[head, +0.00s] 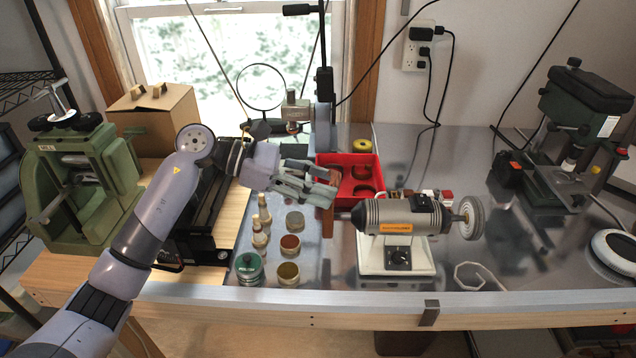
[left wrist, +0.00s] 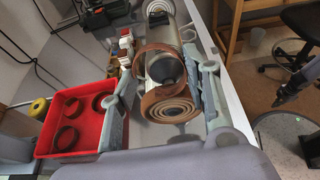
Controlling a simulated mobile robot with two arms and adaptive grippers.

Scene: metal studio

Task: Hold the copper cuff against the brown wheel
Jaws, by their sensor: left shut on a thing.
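My left gripper (head: 328,196) is just left of the bench motor, with its fingers over the motor's left end. In the left wrist view its fingers (left wrist: 168,82) are on either side of a curved copper-brown band, the copper cuff (left wrist: 149,54). The gripper is shut on the cuff. The brown wheel (left wrist: 172,109) shows a spiral face right against the cuff in the picture; their exact contact is unclear. In the head view the wheel (head: 327,225) is nearly edge-on at the motor's left spindle, with the cuff largely hidden by the fingers.
The motor (head: 385,216) has a pale wheel (head: 467,217) at its right end. A red tray (head: 362,160) with several brown rings stands behind. Jars (head: 289,272) are at front left. A drill press (head: 580,130) stands at far right. The bench front is partly clear.

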